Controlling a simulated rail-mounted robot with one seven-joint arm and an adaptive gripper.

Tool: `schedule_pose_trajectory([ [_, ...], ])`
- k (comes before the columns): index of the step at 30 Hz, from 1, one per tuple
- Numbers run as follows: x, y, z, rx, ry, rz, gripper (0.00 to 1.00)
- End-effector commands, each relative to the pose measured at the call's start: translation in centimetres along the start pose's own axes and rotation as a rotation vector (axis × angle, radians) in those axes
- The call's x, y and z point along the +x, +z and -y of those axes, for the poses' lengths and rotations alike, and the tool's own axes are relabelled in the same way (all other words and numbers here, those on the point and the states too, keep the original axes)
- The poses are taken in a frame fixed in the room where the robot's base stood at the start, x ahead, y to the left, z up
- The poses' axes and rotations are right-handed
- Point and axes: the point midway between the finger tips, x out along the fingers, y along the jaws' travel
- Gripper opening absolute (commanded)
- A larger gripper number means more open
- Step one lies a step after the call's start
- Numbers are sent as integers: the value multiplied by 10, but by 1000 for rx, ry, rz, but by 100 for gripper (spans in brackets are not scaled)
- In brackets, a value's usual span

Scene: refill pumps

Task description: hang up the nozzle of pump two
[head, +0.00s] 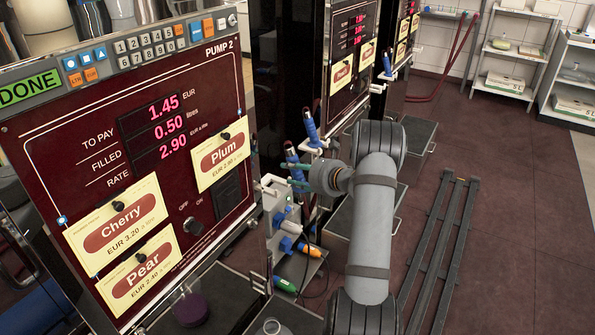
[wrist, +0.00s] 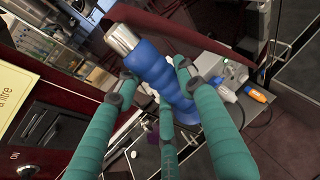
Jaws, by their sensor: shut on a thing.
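Pump two (head: 100,150) stands at the left in the head view, with PUMP 2 on its maroon panel. My gripper (head: 318,178) is beside its right edge, with teal fingers. In the wrist view my gripper (wrist: 156,78) is shut around a ribbed blue nozzle (wrist: 170,82) with a silver spout (wrist: 123,38). The nozzle is tilted, its spout pointing to the upper left. In the head view the blue nozzle (head: 293,160) is partly hidden by the gripper. A white holder (head: 270,184) sticks out from the pump's right side, close to the nozzle; I cannot tell whether they touch.
A white box (head: 287,222) with blue, orange and green plugs is below the gripper. Another blue nozzle (head: 312,128) is at the neighbouring pump (head: 340,100). A jar of purple liquid (head: 190,308) stands below the panel. Open floor (head: 500,240) lies to the right.

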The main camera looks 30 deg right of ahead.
Motion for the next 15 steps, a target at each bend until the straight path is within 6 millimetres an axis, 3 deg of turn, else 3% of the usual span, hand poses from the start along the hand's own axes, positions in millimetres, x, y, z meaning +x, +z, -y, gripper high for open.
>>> schedule_pose_trajectory([
  [7, 8, 8, -6, -10, 22, 4, 3],
  [15, 37, 16, -14, -10, 23, 5, 3],
])
